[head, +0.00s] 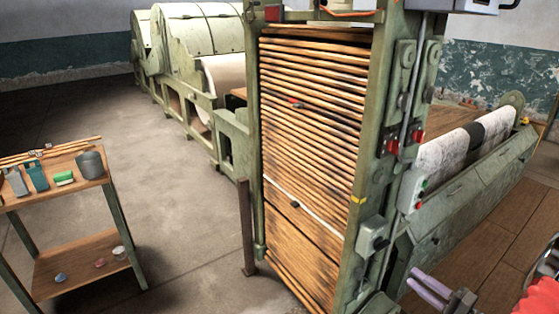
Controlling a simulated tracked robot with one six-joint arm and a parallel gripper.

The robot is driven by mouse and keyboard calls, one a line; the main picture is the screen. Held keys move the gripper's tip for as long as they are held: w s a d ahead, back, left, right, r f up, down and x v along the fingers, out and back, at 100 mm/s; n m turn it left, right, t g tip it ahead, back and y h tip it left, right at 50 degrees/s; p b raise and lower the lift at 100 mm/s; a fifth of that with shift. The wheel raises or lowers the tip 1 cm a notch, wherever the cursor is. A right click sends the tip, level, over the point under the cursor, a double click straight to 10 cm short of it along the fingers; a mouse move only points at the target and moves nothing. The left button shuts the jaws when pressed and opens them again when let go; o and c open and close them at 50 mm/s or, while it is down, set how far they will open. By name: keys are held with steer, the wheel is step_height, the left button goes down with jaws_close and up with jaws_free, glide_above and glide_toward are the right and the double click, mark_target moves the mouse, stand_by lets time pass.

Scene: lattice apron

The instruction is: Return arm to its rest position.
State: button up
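My gripper (428,287) is at the bottom right of the head view, in front of the machine's right side. Its two pale purple fingers point left and lie side by side with a narrow gap between them. I see nothing held in the gap. A dark block (462,301) sits at the root of the fingers. The rest of my arm is mostly cut off by the picture's lower right edge.
A tall green machine frame (371,135) with a stack of wooden slats (310,110) stands mid-picture. A fabric roll (465,145) lies behind my gripper. The concrete floor between is clear.

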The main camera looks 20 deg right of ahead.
steer(key=s+a+f+m+g+y, duration=0.25)
steer(key=s+a+f+g, duration=0.2)
steer(key=a, duration=0.25)
steer(key=s+a+r+n+g, duration=0.3)
steer(key=a+r+g, duration=0.1)
steer(key=a+g, duration=0.6)
steer(key=s+a+r+n+t+h, duration=0.1)
steer(key=a+r+n+h, duration=0.3)
steer(key=a+r, duration=0.7)
steer(key=s+a+r+n+t+h, duration=0.2)
steer(key=a+r+n+h, duration=0.2)
steer(key=a+r+n, duration=0.5)
step_height(320, 180, up, 3)
steer(key=shift+s+a+r+h, duration=0.2)
steer(key=shift+s+a+h, duration=0.15)
steer(key=shift+a, duration=0.9)
